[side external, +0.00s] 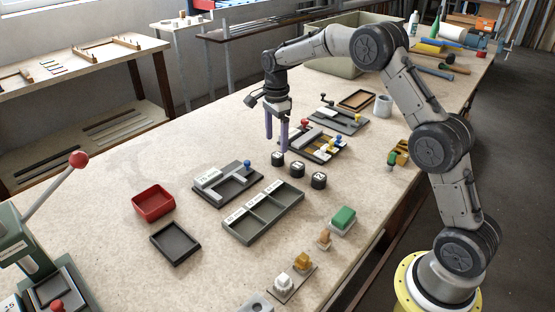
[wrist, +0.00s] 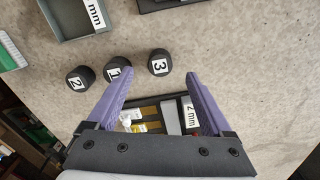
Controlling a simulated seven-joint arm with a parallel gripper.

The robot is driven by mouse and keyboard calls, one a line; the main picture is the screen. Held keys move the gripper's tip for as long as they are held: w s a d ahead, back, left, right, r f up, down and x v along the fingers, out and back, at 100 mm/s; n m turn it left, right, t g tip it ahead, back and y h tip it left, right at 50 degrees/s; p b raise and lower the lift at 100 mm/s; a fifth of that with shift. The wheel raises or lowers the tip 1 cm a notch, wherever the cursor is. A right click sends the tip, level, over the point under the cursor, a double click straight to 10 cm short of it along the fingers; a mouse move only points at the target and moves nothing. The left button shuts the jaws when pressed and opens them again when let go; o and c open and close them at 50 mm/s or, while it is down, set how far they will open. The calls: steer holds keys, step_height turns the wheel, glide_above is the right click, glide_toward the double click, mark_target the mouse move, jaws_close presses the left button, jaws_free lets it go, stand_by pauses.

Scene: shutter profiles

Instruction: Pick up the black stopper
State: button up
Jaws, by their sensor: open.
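A small black peg-like knob (side external: 323,97), which may be the black stopper, stands at the far end of a grey fixture plate in the side view. Three short black cylinders with white number labels also stand on the bench, the left one (side external: 278,159), the middle one (side external: 297,169) and the right one (side external: 319,181). In the wrist view they read 2 (wrist: 77,79), 1 (wrist: 116,67) and 3 (wrist: 160,62). My gripper (side external: 276,148) points down, open and empty, near the left cylinder in the side view. Its purple fingers (wrist: 158,78) are spread; the left one partly covers cylinder 1.
A fixture with coloured knobs (side external: 301,151) lies beside my gripper. A grey divided tray (side external: 240,235), a red bin (side external: 153,204) and a black tray (side external: 165,252) lie nearer the camera. Bare bench (side external: 150,160) lies to the left.

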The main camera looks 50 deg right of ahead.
mark_target(278, 155)
steer(key=shift+d+f, duration=0.15)
steer(key=shift+f, duration=1.3)
steer(key=shift+d+f, duration=0.1)
steer(key=shift+f, duration=1.3)
jaws_close()
